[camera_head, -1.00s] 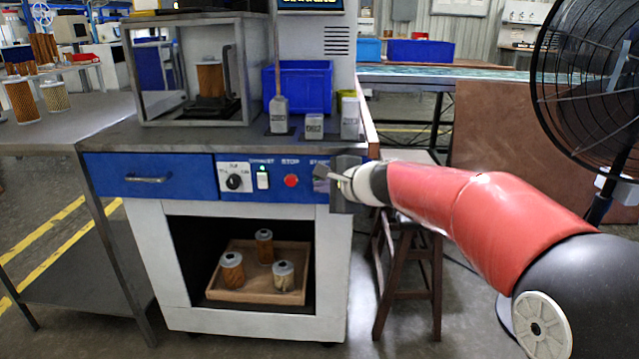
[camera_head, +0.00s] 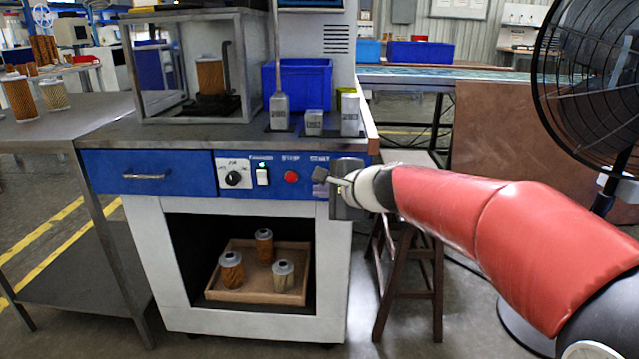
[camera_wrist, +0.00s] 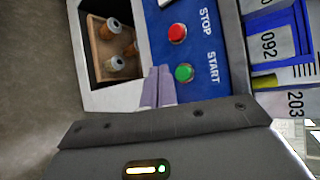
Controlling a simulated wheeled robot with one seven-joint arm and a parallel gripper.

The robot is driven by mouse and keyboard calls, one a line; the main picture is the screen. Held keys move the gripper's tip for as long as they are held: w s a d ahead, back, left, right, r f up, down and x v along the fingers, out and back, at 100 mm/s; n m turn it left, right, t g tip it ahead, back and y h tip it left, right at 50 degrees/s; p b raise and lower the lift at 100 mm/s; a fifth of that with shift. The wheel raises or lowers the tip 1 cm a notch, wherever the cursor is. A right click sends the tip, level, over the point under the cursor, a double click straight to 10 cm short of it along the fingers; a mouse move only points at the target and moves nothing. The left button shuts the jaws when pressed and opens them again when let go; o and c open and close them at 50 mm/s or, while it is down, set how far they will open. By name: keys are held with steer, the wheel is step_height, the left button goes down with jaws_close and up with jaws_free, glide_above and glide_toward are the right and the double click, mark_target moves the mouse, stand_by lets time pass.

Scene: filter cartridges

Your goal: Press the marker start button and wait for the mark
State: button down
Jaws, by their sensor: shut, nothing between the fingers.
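The green start button (camera_wrist: 184,72) shows in the wrist view, labelled START, beside the red stop button (camera_wrist: 177,33). My gripper (camera_wrist: 158,86) is shut and empty. Its fingertips appear just left of the start button in that view; whether they touch it I cannot tell. In the head view my gripper (camera_head: 320,175) is at the right end of the blue panel (camera_head: 205,183) and hides the start button. The marker chamber (camera_head: 190,119) stands on the cabinet top with a brown filter cartridge (camera_head: 209,77) inside. The display (camera_head: 311,3) is almost cut off.
A wooden tray (camera_head: 240,297) with three cartridges sits in the lower compartment. A rotary knob (camera_head: 233,179) and a green-lit switch (camera_head: 262,176) are on the panel. A stool (camera_head: 410,270) and a large fan (camera_head: 585,80) stand to the right.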

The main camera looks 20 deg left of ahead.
steer(key=shift+s+d+b, duration=0.15)
steer(key=shift+s+b, duration=0.05)
steer(key=shift+s, duration=0.45)
steer(key=shift+s+d+b, duration=0.15)
steer(key=shift+s, duration=0.5)
